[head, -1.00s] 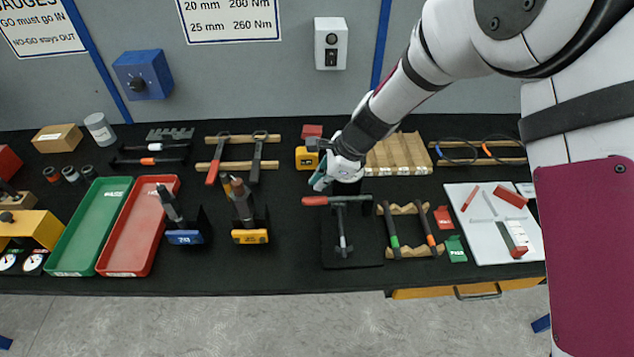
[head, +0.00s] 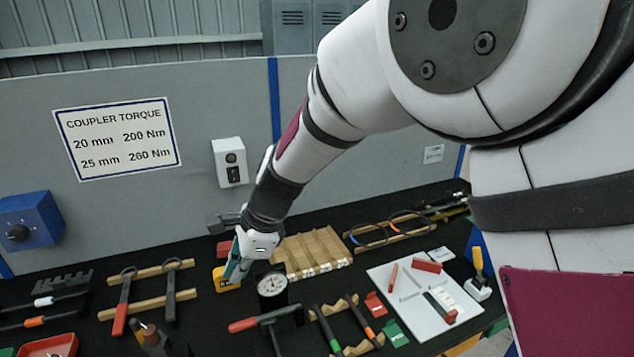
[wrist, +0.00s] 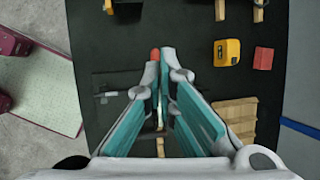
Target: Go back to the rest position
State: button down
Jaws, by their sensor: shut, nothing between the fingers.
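My gripper (head: 236,272) has teal fingers and hangs over the black bench, beside the yellow block (head: 222,284) in the head view. In the wrist view my gripper (wrist: 162,66) has its fingertips together with nothing between them. The red-handled tool (head: 257,322) lies below and in front of it. Its red end (wrist: 155,54) shows just beyond the fingertips in the wrist view, and the fingers hide much of the rest. A round dial gauge (head: 272,284) stands close to the right of the gripper in the head view.
A grooved wooden block (head: 312,252) lies right of my gripper. A white board (head: 420,298) with red pieces lies farther right. Red- and black-handled tools rest on wooden bars (head: 150,305) at left. The grey wall panel (head: 110,225) with a switch box (head: 230,162) stands behind.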

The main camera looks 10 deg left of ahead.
jog(key=d+r+n+t, duration=0.1)
jog(key=d+r+n, duration=0.1)
jog(key=d+r, duration=0.45)
jog(key=s+d+r+n+t+h+b, duration=0.1)
jog(key=d+r+n, duration=0.15)
jog(key=d, duration=0.65)
jog(key=d+r+n+t, duration=0.1)
jog(key=d+r+n, duration=0.1)
jog(key=d+r, duration=0.4)
jog(key=s+d+n+t+h, duration=0.1)
jog(key=s+d+n+h, duration=0.1)
jog(key=s+d, duration=0.4)
jog(key=s+d+n+t+h+b, duration=0.1)
jog(key=s+d, duration=0.6)
jog(key=d, duration=0.7)
jog(key=shift+s+f+n+t+h, duration=0.2)
jog(key=shift+n+t+h, duration=0.35)
jog(key=shift+n, duration=0.7)
